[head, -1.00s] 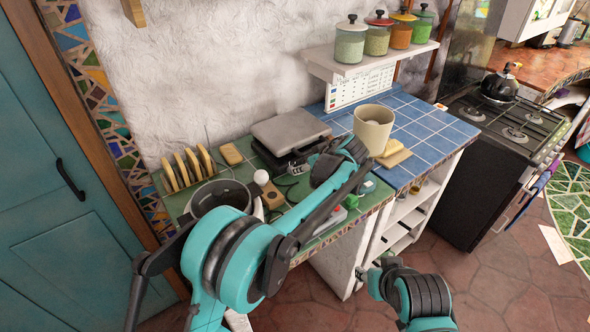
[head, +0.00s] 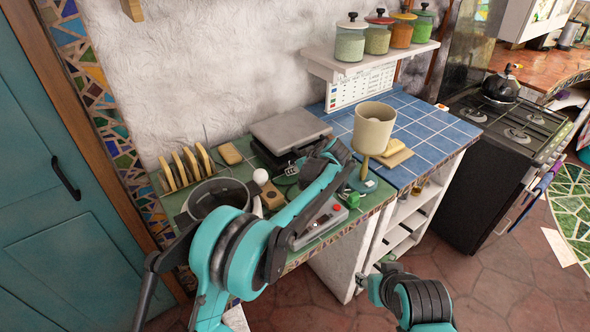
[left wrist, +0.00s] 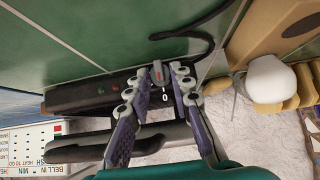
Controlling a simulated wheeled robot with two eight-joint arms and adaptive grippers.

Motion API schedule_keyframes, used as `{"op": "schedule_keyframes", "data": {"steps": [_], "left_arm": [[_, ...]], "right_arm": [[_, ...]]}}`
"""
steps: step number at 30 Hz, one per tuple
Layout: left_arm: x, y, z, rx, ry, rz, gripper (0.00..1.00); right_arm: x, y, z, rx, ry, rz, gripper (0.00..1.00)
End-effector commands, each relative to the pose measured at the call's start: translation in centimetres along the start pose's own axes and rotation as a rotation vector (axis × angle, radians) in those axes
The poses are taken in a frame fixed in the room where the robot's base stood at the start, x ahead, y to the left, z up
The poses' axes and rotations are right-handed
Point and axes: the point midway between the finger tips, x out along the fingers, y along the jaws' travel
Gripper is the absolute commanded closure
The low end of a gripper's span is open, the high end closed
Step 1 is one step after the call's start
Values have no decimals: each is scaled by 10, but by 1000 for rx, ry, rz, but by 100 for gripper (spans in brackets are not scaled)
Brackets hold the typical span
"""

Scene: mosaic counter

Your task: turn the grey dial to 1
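The grey dial (left wrist: 157,71) with a red mark is on the front of the black appliance (left wrist: 85,92). A white 0 shows just below it in the left wrist view; I cannot tell its exact setting. My left gripper (left wrist: 158,84) is open, one finger on each side of the dial; whether they touch it is unclear. In the head view the appliance, with its grey lid (head: 290,130), stands at the back of the green counter, and my left arm partly hides its front. My right gripper (head: 372,276) is low beside the white shelf unit, apart from the counter; its fingers are unclear.
A pot (head: 218,195), a toast rack (head: 185,167) and a white ball (head: 260,177) are left of the appliance. A grey box with a red button (head: 325,217) lies at the counter front. A beige cup (head: 374,127) is at right. A dark cable (left wrist: 200,35) runs near the dial.

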Motion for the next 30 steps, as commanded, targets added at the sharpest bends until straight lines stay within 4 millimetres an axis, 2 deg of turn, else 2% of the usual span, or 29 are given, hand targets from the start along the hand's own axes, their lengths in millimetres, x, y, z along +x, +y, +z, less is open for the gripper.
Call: {"op": "schedule_keyframes", "data": {"steps": [6,15,29,30], "left_arm": [[0,2,-1,28,0,-26,100],[0,8,-1,213,1,-212,100],[1,7,1,264,1,-264,100],[1,7,1,264,1,-264,71]], "right_arm": [[-4,0,-3,0,0,0,60],[-22,0,-16,0,0,0,60],[-23,0,-16,0,0,0,60],[-23,0,-16,0,0,0,60]]}}
